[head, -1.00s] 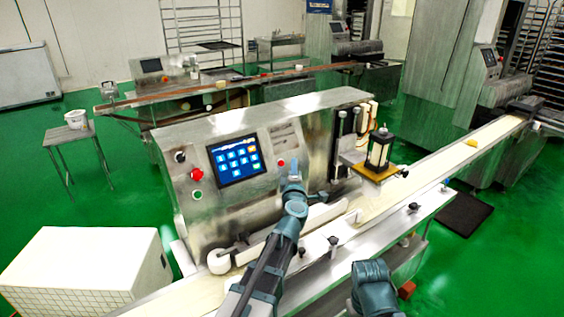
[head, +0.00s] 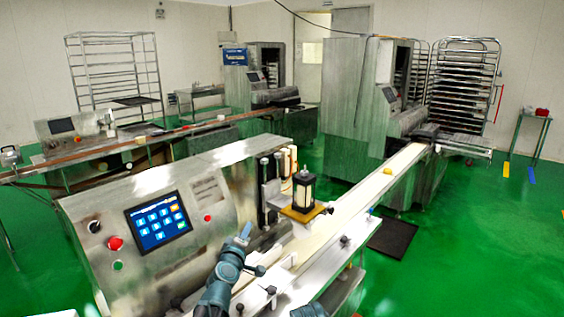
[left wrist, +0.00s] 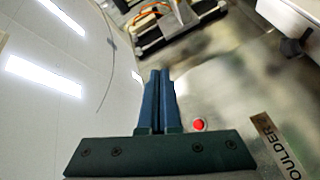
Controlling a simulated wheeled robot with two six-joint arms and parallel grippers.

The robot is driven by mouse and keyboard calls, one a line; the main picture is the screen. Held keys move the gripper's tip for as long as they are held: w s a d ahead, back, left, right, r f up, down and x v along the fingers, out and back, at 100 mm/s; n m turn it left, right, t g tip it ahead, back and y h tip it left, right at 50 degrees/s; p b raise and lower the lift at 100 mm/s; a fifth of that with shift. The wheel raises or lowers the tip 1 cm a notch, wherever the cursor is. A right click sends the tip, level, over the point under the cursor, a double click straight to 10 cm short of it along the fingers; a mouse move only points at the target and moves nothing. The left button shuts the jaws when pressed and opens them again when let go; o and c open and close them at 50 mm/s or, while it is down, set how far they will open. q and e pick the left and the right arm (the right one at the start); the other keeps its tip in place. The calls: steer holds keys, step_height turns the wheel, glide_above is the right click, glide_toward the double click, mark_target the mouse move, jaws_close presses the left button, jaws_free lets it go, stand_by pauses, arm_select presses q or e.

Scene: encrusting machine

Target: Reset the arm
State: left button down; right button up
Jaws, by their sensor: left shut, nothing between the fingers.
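My left gripper (head: 244,233) is in front of the encrusting machine's (head: 150,247) metal front panel, to the right of its small red button (head: 208,218). In the left wrist view its two blue fingers (left wrist: 159,76) are closed together with nothing between them. The red button (left wrist: 199,124) shows there just right of the fingers, apart from them. Part of my right arm (head: 310,310) shows at the bottom edge; its gripper is out of view.
The panel has a lit touchscreen (head: 158,222) and a larger red knob (head: 115,243). A lantern-like item (head: 303,190) stands on a small platform right of my left gripper. A conveyor (head: 385,181) runs to the back right. Green floor (head: 450,260) is open at right.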

arm_select(q)
steer(key=s+d+f+m+g+h, duration=0.1)
steer(key=s+d+f+m+g, duration=0.1)
steer(key=s+f+m+g, duration=0.4)
steer(key=s+d+f+m+g+h, duration=0.2)
steer(key=s+d+f+m+g, duration=0.15)
steer(key=s+f, duration=0.35)
steer(key=s+a+f+m+g+y, duration=0.1)
steer(key=s+a+f+g, duration=0.1)
steer(key=s+a, duration=0.1)
steer(key=s+a+f+g+y, duration=0.2)
steer(key=s+a+f, duration=0.1)
steer(key=s, duration=0.3)
steer(key=s+a+f+m+g+y, duration=0.1)
steer(key=s+a+f+g, duration=0.1)
steer(key=s, duration=0.3)
steer(key=shift+s+a+f+m+g+y, duration=0.15)
steer(key=shift+a+f+m+g+y, duration=0.25)
steer(key=shift+a+g, duration=0.15)
steer(key=s+d+m+g+y, duration=0.1)
steer(key=s+d+m, duration=0.2)
steer(key=d, duration=0.8)
steer(key=s, duration=0.2)
steer(key=shift+s+m, duration=0.3)
steer(key=shift+m, duration=0.05)
steer(key=shift+d+r, duration=0.1)
